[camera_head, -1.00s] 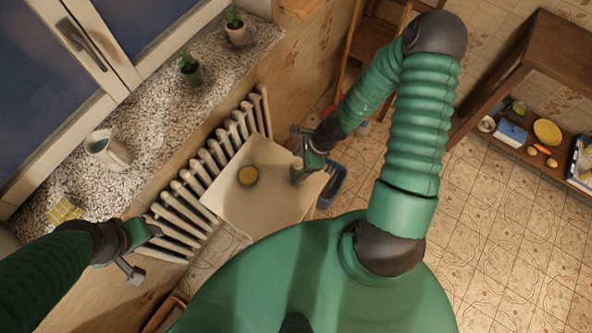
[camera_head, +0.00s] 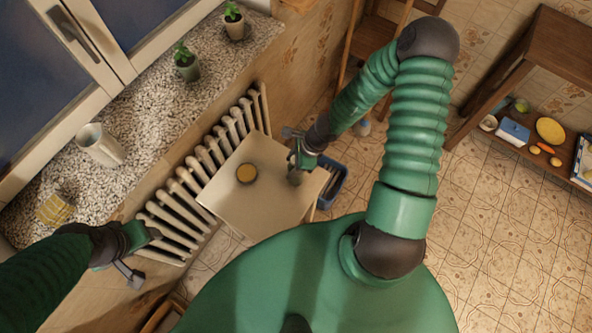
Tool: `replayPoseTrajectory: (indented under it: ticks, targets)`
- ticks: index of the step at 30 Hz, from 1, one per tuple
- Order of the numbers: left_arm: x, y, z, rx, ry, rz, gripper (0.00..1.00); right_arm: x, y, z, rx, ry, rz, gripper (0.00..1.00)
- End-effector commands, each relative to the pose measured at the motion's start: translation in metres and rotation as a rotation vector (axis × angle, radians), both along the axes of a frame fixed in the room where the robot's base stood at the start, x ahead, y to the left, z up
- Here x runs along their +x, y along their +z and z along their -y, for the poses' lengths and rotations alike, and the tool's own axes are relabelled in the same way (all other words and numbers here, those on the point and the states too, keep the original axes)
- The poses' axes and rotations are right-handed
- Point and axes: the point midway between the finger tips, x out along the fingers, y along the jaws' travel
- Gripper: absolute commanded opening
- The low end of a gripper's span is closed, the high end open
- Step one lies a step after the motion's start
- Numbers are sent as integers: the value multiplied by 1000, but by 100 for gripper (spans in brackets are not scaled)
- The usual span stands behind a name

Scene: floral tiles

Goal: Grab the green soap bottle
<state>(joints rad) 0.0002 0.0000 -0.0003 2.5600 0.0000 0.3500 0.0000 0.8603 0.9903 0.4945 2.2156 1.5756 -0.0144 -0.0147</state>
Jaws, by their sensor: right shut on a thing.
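My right gripper (camera_head: 295,158) is over the right part of a small pale table (camera_head: 255,205). It is shut on a small green thing, which I take to be the green soap bottle; the fingers and arm largely hide it, so its outline is hard to tell. A greyish patch under the fingers may be its lower part or a shadow. My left gripper (camera_head: 143,257) is at the lower left, beside the radiator. Its two fingers are apart and nothing shows between them.
The stone sill (camera_head: 140,125) carries a white jug (camera_head: 101,146), potted plants (camera_head: 186,66) and a yellow patterned item (camera_head: 56,209). A blue bin (camera_head: 335,180) stands right of the table.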

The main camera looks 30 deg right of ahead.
Motion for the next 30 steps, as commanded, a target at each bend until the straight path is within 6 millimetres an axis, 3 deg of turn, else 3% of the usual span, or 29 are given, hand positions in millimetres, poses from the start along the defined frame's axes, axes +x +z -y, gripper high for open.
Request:
replayPoseTrajectory:
  ticks: [3, 14, 26, 30]
  targets:
    - [0, 0, 0, 0, 0, 0, 60, 0, 0, 1, -1, 0, 0, 0]
    - [0, 3, 0, 0, -1, 0, 60, 0, 1, 1, -3, -2, -2, 0]
    - [0, 40, 0, 0, 0, 0, 60, 0, 40, 0, -2, 1, 1, 0]
    - [0, 12, 0, 0, -1, 0, 60, -11, 30, 0, -2, -2, 3, 0]
